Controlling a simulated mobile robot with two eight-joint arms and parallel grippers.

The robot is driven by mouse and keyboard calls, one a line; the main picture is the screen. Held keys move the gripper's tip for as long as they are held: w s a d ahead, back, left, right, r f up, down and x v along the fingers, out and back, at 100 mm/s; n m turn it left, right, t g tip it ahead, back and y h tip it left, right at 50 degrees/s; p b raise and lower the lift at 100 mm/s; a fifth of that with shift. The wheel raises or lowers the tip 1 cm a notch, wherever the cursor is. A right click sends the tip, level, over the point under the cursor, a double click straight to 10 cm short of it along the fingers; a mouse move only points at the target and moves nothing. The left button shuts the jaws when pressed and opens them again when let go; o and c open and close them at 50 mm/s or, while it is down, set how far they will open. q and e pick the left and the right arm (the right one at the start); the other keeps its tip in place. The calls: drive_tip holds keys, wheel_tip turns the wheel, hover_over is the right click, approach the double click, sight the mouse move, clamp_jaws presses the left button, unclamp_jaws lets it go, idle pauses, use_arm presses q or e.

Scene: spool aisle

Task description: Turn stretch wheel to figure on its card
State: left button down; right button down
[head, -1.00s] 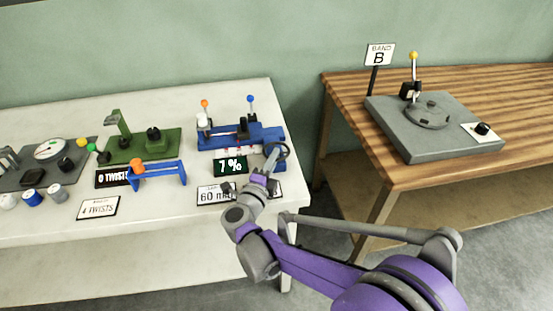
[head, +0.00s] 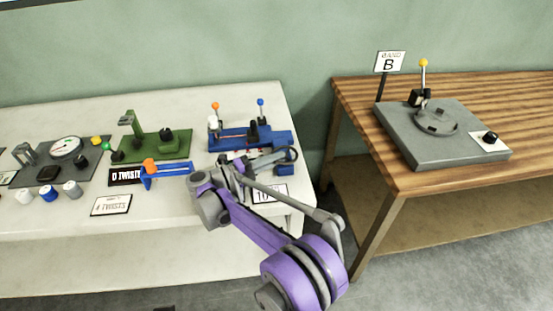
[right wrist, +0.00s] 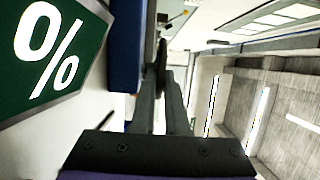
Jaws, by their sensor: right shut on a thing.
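The blue stretch device (head: 236,138) stands at the right end of the white table, with an orange-knobbed and a blue-knobbed lever. My right gripper (head: 282,155) is at its front right end, beside a blue block (head: 286,168). In the right wrist view the fingers (right wrist: 163,85) are shut on a thin dark part, seen edge-on, probably the wheel (right wrist: 162,55). A green display (right wrist: 50,55) there shows a "%" sign; its figure is out of frame. A white card (head: 268,195) below the arm is partly covered; its text is not fully readable. My left gripper is not in view.
To the left are a green twist device (head: 150,146), a blue stand (head: 168,171) with an orange part, and a grey gauge panel (head: 60,165). A wooden table (head: 400,182) with a grey turntable unit (head: 440,150) stands right, across a gap.

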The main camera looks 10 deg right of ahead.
idle(0.5)
drive_tip(key=c, duration=1.2)
unclamp_jaws()
drive_tip(key=shift+a, duration=0.1)
drive_tip(key=v, duration=0.7)
drive_tip(key=shift+a, duration=0.2)
